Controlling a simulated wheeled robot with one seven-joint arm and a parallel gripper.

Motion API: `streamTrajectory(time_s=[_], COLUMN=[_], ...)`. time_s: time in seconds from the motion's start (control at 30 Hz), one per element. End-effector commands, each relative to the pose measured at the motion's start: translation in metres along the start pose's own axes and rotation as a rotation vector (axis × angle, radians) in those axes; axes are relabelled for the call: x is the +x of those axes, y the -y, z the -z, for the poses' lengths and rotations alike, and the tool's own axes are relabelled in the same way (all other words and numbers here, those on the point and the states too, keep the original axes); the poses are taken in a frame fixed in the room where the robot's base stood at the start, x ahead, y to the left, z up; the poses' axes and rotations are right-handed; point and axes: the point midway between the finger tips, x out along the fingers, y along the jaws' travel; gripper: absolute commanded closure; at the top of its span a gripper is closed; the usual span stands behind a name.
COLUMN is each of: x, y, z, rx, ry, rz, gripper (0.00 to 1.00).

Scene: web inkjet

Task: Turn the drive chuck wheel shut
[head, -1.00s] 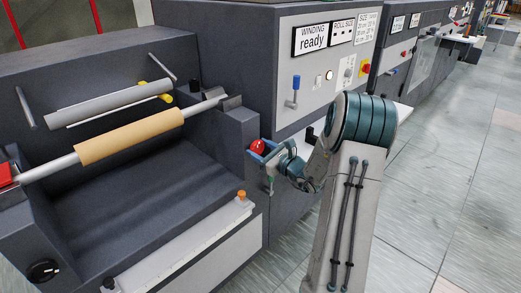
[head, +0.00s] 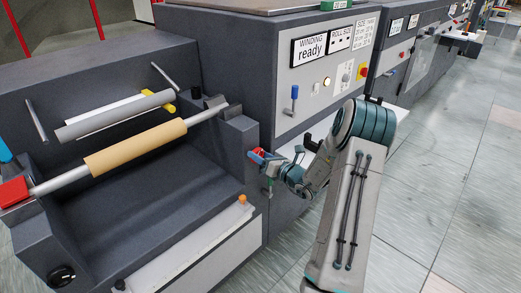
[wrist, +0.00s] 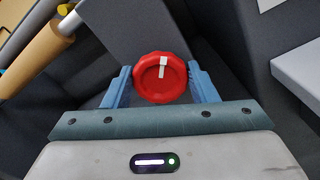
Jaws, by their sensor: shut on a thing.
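The drive chuck wheel is a round red knob (wrist: 160,80) with a white mark that points to the top of the wrist view. In the head view a small part of the red wheel (head: 256,157) shows at the side of the winding machine, mostly hidden by my gripper (head: 262,162). In the wrist view my gripper (wrist: 161,76) has one blue finger on each side of the wheel and is shut on it. The shaft behind the wheel is hidden.
A tan roll (head: 135,147) lies on a shaft left of the wheel, with a grey roller (head: 115,115) behind it. A panel with a blue-handled lever (head: 294,96) stands above right of the gripper. A white shelf (wrist: 297,72) juts out at right. Floor at right is clear.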

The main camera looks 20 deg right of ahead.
Motion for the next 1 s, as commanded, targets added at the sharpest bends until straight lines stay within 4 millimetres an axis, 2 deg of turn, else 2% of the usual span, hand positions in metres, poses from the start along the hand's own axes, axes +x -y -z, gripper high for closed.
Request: streamTrajectory(time_s=[0.03, 1.0], x=[-0.0007, -0.0009], y=[-0.0017, 0.0028], z=[-0.0044, -0.0007], rx=[0.046, 0.967], ry=[-0.001, 0.000], rz=[0.001, 0.002], gripper=[0.70, 0.70])
